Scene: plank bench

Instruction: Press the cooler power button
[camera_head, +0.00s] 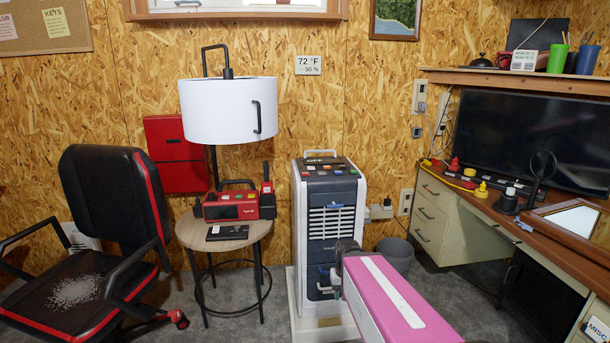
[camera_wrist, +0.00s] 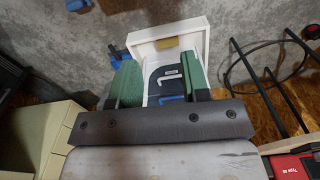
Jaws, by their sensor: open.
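The cooler (camera_head: 315,262) is an upright white and dark-blue unit standing against the wall on a white base. Its top control panel (camera_head: 326,168) carries several small coloured buttons; which one is the power button is too small to tell. My gripper (camera_head: 338,268) is in front of the cooler's lower right front, well below the panel, partly hidden by my pink arm. In the wrist view, my gripper (camera_wrist: 160,76) has its green-padded fingers apart with nothing held. The cooler's white base (camera_wrist: 190,38) and dark lower front show beyond and between them; the top panel is out of that view.
A round side table (camera_head: 238,236) with a red device (camera_head: 231,206) and a white lamp (camera_head: 229,111) stands left of the cooler. A black chair (camera_head: 110,210) is farther left. A grey bin (camera_head: 396,254) and a desk (camera_head: 440,215) are on the right.

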